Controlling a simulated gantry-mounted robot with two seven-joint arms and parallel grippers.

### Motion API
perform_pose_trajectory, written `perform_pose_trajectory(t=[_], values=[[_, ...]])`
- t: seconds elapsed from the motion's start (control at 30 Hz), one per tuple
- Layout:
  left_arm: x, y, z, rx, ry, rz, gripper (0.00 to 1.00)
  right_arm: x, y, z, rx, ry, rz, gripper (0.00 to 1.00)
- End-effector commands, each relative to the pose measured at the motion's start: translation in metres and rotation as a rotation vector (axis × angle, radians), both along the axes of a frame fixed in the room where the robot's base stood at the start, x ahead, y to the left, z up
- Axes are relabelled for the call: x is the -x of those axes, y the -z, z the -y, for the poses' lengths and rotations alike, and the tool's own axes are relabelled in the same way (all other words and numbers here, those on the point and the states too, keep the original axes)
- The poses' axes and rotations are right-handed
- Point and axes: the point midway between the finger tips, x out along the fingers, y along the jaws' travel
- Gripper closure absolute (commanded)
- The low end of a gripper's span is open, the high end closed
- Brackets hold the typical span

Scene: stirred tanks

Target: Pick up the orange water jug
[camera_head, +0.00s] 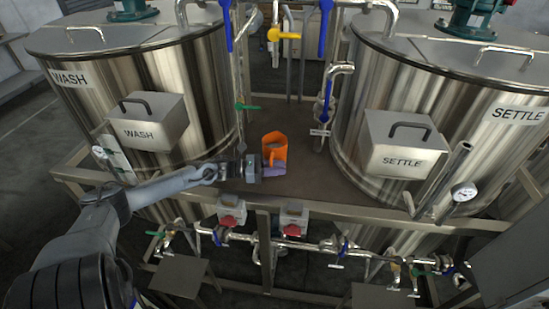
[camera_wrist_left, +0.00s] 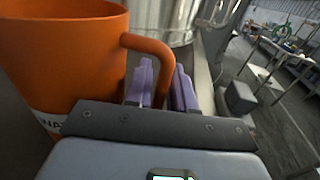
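The orange water jug (camera_head: 274,148) stands upright on the brown deck between the two tanks. It also shows large at the left of the left wrist view (camera_wrist_left: 60,60), with part of a white label low on its side. Its handle points toward my left gripper (camera_head: 273,171). In the left wrist view, the purple fingers of the left gripper (camera_wrist_left: 164,88) lie close on either side of the handle's upright part, with little gap, and look shut on it. The jug's base appears to rest on the deck, though the gripper partly hides it. My right gripper is in neither view.
The steel WASH tank (camera_head: 190,85) stands left and the SETTLE tank (camera_head: 365,110) right of the deck (camera_head: 310,160). Pipes with blue-handled valves (camera_head: 326,100) rise behind the jug. Red-knobbed valves (camera_head: 291,230) and pipework run below the front rail (camera_head: 350,213).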

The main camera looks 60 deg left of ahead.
Motion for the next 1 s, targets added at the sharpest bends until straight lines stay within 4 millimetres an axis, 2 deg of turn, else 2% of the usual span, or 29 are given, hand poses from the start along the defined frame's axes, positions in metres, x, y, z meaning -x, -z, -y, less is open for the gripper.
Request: perform_pose_trajectory(t=[0.17, 0.3, 1.0], values=[[0.0001, 0.0002, 0.0, 0.001, 0.0, 0.0, 0.78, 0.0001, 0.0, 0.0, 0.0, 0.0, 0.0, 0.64], [0.0002, 0.0002, 0.0, 0.001, 0.0, 0.0, 1.0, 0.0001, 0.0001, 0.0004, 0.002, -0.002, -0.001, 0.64], [0.0002, -0.0001, 0.0, 0.001, 0.0, 0.0, 1.0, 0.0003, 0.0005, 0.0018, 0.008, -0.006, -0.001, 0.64]])
